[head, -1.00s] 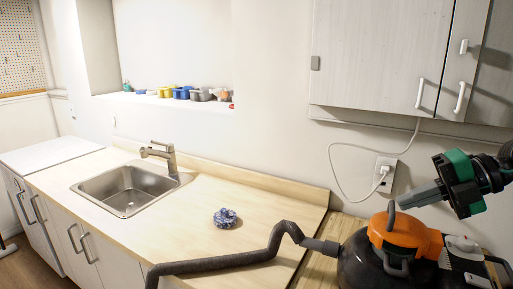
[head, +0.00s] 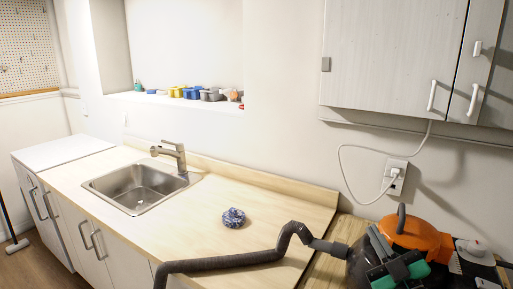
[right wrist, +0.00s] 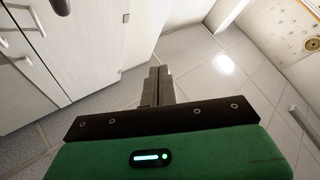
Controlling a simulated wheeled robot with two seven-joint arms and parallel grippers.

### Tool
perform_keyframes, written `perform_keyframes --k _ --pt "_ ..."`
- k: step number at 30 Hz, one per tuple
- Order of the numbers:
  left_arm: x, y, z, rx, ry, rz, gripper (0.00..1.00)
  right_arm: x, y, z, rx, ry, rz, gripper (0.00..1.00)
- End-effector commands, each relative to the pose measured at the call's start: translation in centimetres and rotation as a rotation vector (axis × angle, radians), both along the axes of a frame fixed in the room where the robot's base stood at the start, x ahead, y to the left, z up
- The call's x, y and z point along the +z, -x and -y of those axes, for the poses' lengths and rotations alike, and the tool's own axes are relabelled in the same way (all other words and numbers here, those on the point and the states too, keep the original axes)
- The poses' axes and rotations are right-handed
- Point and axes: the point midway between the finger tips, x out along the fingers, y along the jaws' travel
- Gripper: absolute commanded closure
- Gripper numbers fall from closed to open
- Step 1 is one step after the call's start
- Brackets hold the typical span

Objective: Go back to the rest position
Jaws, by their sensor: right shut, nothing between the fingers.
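My right gripper (head: 380,245) shows low at the right in the head view, green and dark, in front of the orange and black vacuum cleaner. In the right wrist view its grey fingers (right wrist: 158,82) are together, with nothing between them, above a tiled floor. My left gripper is not in view.
A blue patterned object (head: 233,217) lies near the hose. A sink (head: 140,190) is at left. Wall cabinets (head: 390,60) hang above right.

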Motion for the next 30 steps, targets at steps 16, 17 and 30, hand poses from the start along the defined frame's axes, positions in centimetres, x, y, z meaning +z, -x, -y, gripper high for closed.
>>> perform_keyframes --k 16,17,30 --pt "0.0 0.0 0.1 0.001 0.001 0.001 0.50 -28.0 15.5 0.8 -0.402 -0.200 -1.196 1.00" --pt "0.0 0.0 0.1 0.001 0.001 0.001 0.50 -28.8 16.7 0.5 -0.403 -0.199 -1.249 1.00" --pt "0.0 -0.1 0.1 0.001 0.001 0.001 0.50 -36.2 27.4 -2.8 -0.357 -0.149 -1.728 1.00"
